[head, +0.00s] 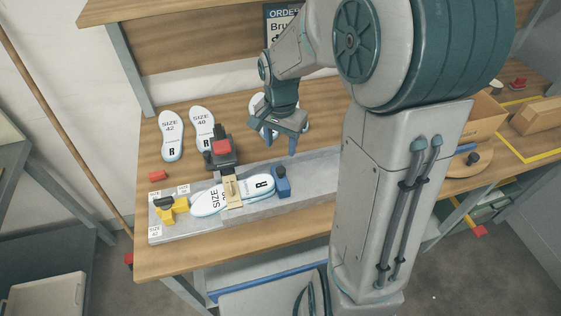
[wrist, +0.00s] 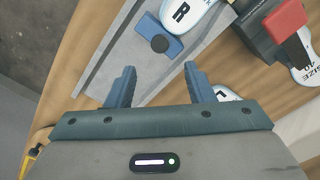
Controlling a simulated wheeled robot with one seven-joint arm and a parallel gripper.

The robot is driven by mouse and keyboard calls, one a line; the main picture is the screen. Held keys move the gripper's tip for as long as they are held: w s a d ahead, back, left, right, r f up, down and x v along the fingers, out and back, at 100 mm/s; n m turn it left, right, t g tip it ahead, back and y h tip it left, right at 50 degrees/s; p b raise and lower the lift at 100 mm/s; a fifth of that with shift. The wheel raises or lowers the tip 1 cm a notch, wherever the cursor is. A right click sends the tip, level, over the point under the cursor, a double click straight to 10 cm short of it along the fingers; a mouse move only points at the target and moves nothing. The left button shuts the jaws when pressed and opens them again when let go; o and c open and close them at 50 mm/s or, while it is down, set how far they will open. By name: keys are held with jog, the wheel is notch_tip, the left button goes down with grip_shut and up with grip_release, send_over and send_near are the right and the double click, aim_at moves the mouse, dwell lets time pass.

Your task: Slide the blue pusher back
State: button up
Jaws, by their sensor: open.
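The blue pusher (head: 281,182) is a small block with a dark round knob, sitting on the grey track (head: 315,172). It is right at the R-marked end of a white and blue insole (head: 209,201) lying on the track; I cannot tell whether they touch. The pusher also shows in the wrist view (wrist: 158,36), ahead of my gripper (wrist: 159,70), with its knob (wrist: 160,44) roughly centred between the two fingertips. My gripper (head: 280,147) is open and empty, apart from the pusher. In the head view it appears above and behind the pusher.
A dark clamp with a red top (head: 221,150) stands behind the insole, with a tan plate (head: 232,194) over it. A yellow stop (head: 172,208) is at the track's left end. Loose insoles (head: 171,134) lie behind. The track right of the pusher looks clear up to my arm.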

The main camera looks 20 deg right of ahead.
aim_at(281, 169)
notch_tip(281, 169, down, 10)
jog(key=shift+r+p, duration=0.25)
jog(key=shift+p, duration=0.1)
grip_shut()
jog(key=shift+d, duration=0.1)
